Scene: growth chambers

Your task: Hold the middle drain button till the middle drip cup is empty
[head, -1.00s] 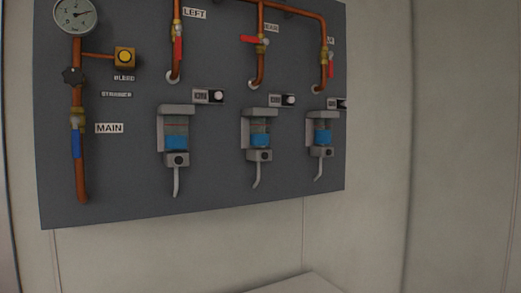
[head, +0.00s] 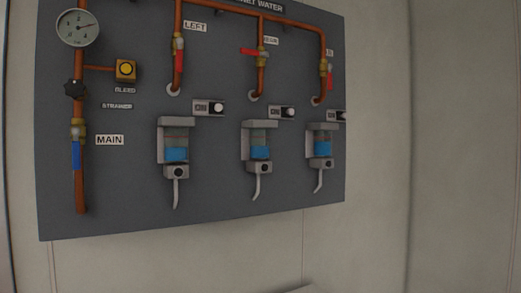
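The middle drip cup (head: 260,140) hangs on the grey wall panel in the head view. It is a clear cup in a grey bracket, with blue liquid in its lower part. A dark round button (head: 263,168) sits on the grey block under the cup, and a pale drain spout (head: 257,189) hangs below it. Neither of my grippers is in view, and nothing touches the button.
The left drip cup (head: 176,142) and right drip cup (head: 322,139) also hold blue liquid. Copper pipes with red-handled valves (head: 262,51) run above. A gauge (head: 78,27), yellow bleed button (head: 125,69) and blue main valve handle (head: 76,155) are at the left.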

